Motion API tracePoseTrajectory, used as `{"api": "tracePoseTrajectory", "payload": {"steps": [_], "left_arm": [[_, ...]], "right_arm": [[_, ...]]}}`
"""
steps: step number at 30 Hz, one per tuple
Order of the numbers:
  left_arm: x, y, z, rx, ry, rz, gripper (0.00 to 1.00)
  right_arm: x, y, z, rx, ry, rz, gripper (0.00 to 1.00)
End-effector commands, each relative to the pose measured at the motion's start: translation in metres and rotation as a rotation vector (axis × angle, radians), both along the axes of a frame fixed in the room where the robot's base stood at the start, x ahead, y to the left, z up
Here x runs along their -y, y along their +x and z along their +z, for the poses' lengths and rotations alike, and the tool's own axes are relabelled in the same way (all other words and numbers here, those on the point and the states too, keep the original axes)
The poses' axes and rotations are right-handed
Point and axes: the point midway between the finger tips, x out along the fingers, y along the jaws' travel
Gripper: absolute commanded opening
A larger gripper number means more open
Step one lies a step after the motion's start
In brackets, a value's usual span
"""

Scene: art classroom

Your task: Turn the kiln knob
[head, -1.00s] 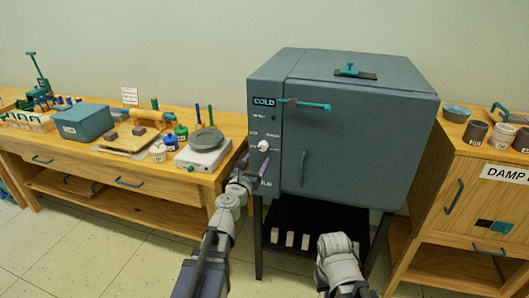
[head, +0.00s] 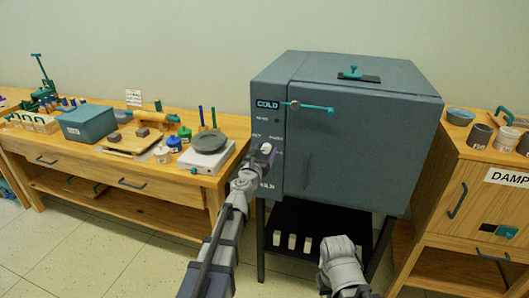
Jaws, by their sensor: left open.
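The kiln (head: 365,150) is a blue-grey box on a black stand, with its door shut and a display reading COLD. Its white knob (head: 266,148) is on the narrow control panel at the left of the front. My left gripper (head: 262,160) is open at the knob, just below and around its lower side. I cannot tell whether the fingers touch it. The fingers hide part of the panel's markings. A grey part of my right arm shows at the bottom centre, but its fingers do not show.
A teal latch handle (head: 316,108) crosses the kiln's upper front. A wooden workbench (head: 110,175) at left holds a scale (head: 207,155), jars and a blue box (head: 88,122). A wooden damp cabinet (head: 475,200) with cups stands close at right. Small white blocks sit under the kiln.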

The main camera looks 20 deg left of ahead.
Motion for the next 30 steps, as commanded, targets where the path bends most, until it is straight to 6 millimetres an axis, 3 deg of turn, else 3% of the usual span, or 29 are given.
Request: {"api": "tracePoseTrajectory", "payload": {"steps": [5, 23, 30], "left_arm": [[0.0001, -0.0007, 0.0000, 0.000, 0.000, 0.000, 0.69], [-0.0001, -0.0009, 0.0000, 0.000, 0.000, 0.000, 0.01], [0.0000, -0.0009, 0.0000, 0.000, 0.002, 0.000, 0.00]], "right_arm": [[0.0000, 0.0000, 0.0000, 0.000, 0.000, 0.000, 0.00], [0.0000, 0.0000, 0.0000, 0.000, 0.000, 0.000, 0.00], [0.0000, 0.0000, 0.0000, 0.000, 0.000, 0.000, 0.00]]}}
